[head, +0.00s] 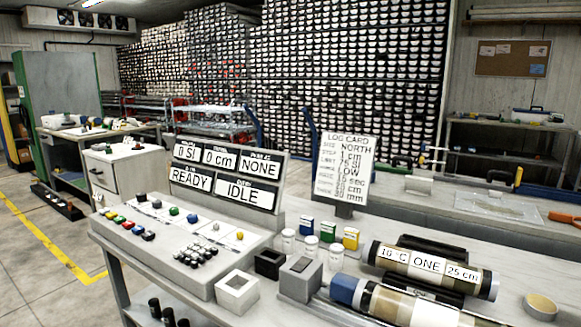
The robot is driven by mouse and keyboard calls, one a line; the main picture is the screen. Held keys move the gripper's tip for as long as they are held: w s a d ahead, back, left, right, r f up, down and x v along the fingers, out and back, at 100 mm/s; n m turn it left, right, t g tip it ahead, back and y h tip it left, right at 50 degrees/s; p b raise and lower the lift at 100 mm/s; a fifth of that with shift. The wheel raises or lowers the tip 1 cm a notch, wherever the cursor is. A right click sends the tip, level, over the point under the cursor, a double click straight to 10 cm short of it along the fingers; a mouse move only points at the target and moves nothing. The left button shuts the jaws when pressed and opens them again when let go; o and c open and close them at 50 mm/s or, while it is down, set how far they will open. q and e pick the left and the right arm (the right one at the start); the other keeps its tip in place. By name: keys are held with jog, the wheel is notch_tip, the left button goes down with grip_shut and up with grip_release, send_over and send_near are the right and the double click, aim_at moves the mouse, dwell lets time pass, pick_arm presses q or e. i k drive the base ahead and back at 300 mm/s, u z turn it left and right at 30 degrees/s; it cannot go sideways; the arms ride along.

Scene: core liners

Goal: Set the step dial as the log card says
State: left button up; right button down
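The log card (343,168) stands upright on a dark base behind the bench items. Its small print is partly legible; a line near the top appears to read STEP 1 cm. The control console (190,245) has a row of small coloured knobs along its back, including a black knob (140,198), a green knob (174,211) and a yellow knob (239,236). Which one is the step dial, and its setting, I cannot tell. The display panel (228,177) above reads 0 SI, 0 cm, NONE, READY and IDLE. Neither of my grippers is in view.
Coloured buttons and small pegs cover the console's front. A white open box (237,291), a grey block (301,278), small jars and coloured boxes stand right of it. Labelled core tubes (432,268) and a tape roll (541,306) lie further right. Core racks fill the back.

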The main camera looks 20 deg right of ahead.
aim_at(156, 205)
jog(key=u, duration=1.45)
jog(key=i, duration=2.1)
jog(key=z, duration=2.95)
